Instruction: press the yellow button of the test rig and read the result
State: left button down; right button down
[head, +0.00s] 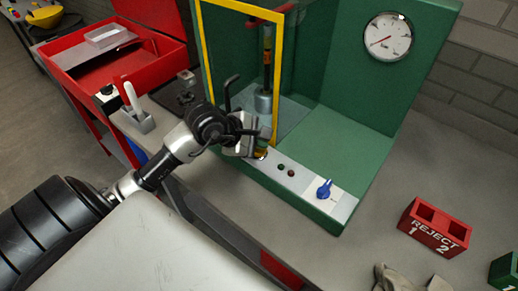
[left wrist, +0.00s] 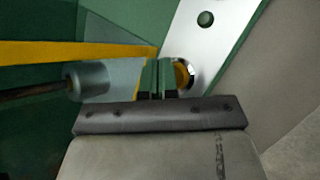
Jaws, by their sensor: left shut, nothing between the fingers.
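The green test rig (head: 350,130) stands on the bench with a yellow-framed clear guard (head: 278,75). Its pale front panel carries the yellow button (head: 261,154), partly hidden by my left gripper (head: 250,150). In the left wrist view the yellow button (left wrist: 182,75) sits in a metal ring, right beside the shut, empty fingertips (left wrist: 155,68), which cover part of it. I cannot tell whether they touch it. Two small dark lamps (head: 286,170) and a blue knob (head: 324,188) are on the panel. The round gauge (head: 388,37) has a red needle; its figures are too small to read. My right gripper is out of view.
A red REJECT block (head: 434,229) with two openings stands on the bench at right, near a green block (head: 505,270) and a crumpled cloth (head: 398,281). A metal cylinder (head: 263,101) hangs on a rod behind the guard.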

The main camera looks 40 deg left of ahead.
aim_at(259, 151)
pick_arm(q)
jog(key=shift+f+b, duration=0.5)
jog(key=shift+b, duration=0.1)
dwell(0.6)
jog(key=shift+r, duration=0.1)
jog(key=shift+r+p, duration=0.45)
jog(key=shift+r, duration=0.35)
jog(key=shift+r+p, duration=1.4)
jog(key=shift+r, duration=1.15)
